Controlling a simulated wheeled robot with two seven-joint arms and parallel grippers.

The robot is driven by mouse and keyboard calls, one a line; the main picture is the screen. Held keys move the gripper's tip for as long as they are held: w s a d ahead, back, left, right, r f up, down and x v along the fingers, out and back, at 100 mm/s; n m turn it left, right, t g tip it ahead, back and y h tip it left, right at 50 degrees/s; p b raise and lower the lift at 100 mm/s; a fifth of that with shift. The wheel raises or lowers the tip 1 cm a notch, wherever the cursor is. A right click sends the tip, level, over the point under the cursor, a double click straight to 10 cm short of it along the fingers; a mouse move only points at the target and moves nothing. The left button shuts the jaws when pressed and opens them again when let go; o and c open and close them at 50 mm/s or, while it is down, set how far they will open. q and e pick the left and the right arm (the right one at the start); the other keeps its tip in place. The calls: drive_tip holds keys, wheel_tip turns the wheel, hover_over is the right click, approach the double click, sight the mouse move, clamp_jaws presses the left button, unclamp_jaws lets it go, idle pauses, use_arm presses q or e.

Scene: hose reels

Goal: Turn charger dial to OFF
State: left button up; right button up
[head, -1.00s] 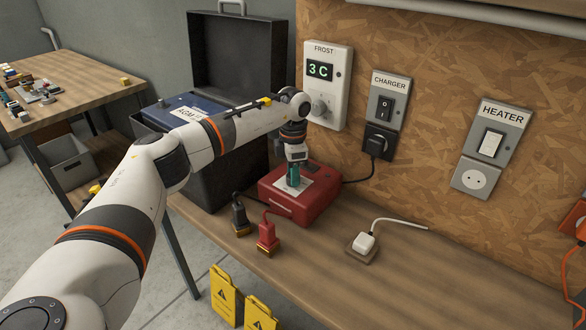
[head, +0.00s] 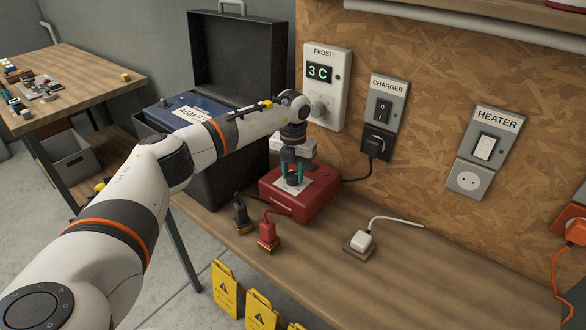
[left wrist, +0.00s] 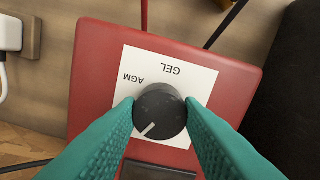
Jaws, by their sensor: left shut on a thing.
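The red charger (head: 318,202) sits on the wooden bench below the wall panels. In the left wrist view its dark round dial (left wrist: 160,110) stands on a white label (left wrist: 203,80), where AGM and GEL read upside down. The dial's pale pointer line is toward the lower left of that picture. My left gripper (head: 292,180) reaches down over the charger, with its green fingers shut on the dial from two sides. No OFF mark is visible; the fingers and dial cover part of the label. My right gripper is in neither view.
Black (head: 241,215) and red (head: 268,236) clamps stand in front of the charger. A white plug (head: 361,241) lies to the right. The blue AGM battery (head: 180,112) is in an open black case at left. The bench's right side is mostly clear.

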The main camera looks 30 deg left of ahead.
sight(293, 175)
use_arm(q)
drive_tip(key=n+p, duration=0.1)
drive_tip(key=n, duration=0.4)
drive_tip(key=shift+r+n+p, duration=0.15)
drive_tip(key=shift+n+p, duration=0.15)
drive_tip(key=shift+n, duration=0.1)
idle(0.4)
drive_tip(key=o, duration=1)
drive_tip(key=shift+c, duration=0.2)
wheel_tip(293, 175, up, 12)
drive_tip(key=b, duration=0.2)
drive_tip(key=shift+b, duration=0.35)
